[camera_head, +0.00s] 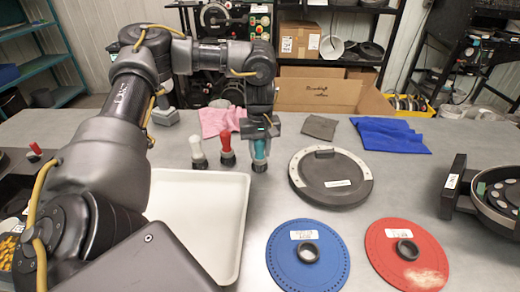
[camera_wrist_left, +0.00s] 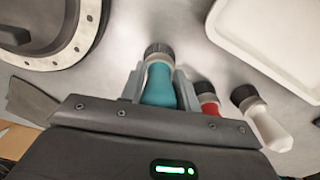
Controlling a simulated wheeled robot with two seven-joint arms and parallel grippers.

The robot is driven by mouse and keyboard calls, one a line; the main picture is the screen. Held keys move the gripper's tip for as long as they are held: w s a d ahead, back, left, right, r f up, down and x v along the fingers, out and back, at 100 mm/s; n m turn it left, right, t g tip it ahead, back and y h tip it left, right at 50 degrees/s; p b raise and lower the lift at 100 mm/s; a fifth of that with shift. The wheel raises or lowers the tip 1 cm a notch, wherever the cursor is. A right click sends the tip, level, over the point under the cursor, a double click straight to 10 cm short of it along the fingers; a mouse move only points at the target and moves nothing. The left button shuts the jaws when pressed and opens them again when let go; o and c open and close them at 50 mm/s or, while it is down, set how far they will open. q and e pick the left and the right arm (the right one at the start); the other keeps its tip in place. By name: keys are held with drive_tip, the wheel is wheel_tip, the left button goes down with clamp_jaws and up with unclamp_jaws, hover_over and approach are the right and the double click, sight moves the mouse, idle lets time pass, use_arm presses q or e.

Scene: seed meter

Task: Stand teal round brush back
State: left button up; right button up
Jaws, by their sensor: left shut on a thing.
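The teal round brush (camera_head: 260,152) stands upright, bristle end down, at the right end of a short row of brushes on the grey table. My left gripper (camera_head: 260,140) comes down on it from above and is shut on its teal handle. In the left wrist view the teal brush (camera_wrist_left: 158,82) sits between the two fingers (camera_wrist_left: 158,88), with its dark bristle end pointing away from the gripper. I cannot tell whether the bristles touch the table. My right gripper is not in view.
A red brush (camera_head: 226,146) and a white brush (camera_head: 197,150) stand close on the left. A white tray (camera_head: 236,222) lies in front. A dark round lid (camera_head: 330,190) lies to the right, with blue (camera_head: 290,272) and red (camera_head: 425,240) discs nearer. Cloths (camera_head: 390,135) lie behind.

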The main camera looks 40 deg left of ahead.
use_arm(q)
drive_tip(key=shift+d, duration=0.15)
drive_tip(key=o, duration=0.8)
drive_tip(key=shift+c, duration=0.2)
drive_tip(key=shift+o, duration=0.7)
drive_tip(key=shift+r, duration=0.25)
wheel_tip(320, 180, up, 11)
drive_tip(key=p, duration=0.3)
drive_tip(key=shift+f, duration=0.1)
drive_tip(key=shift+r, duration=0.55)
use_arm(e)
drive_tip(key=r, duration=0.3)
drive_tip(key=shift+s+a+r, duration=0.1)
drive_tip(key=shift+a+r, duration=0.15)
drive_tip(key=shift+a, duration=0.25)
